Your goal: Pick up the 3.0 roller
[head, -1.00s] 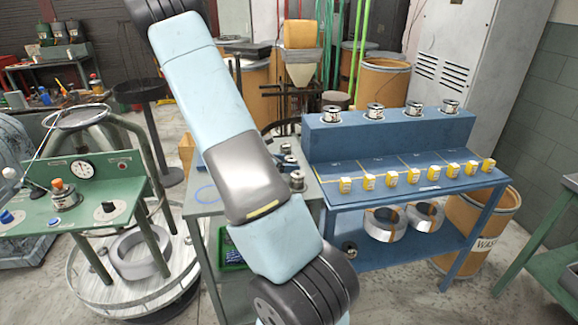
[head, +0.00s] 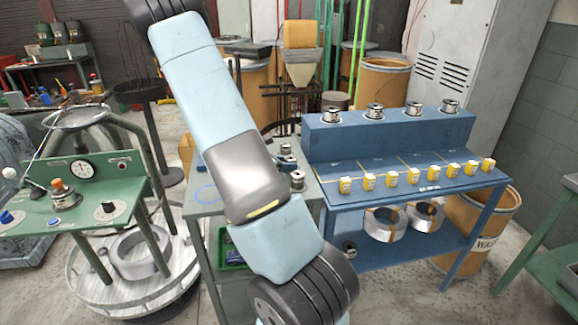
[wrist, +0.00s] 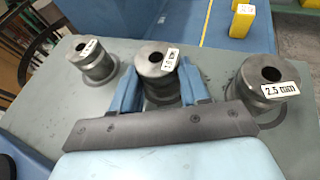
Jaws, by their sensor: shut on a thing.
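In the wrist view my gripper (wrist: 161,90) is shut on the middle roller (wrist: 156,65), with one blue finger on each side of it. This roller is a grey metal spool, upright, with a hole in its top and a white label too small to read surely. A roller labelled 2.5 mm (wrist: 267,76) stands to its right, apart from the fingers. A smaller roller (wrist: 93,60) with an unclear label stands to its left. In the head view the rollers are small, and the near one (head: 297,180) shows clearest; my fingers are hard to make out there.
The rollers stand on a grey-green table (head: 205,205). To its right is a blue bench (head: 400,185) with several yellow tags and metal spools on its raised back. A green control panel (head: 85,190) with a gauge stands at left.

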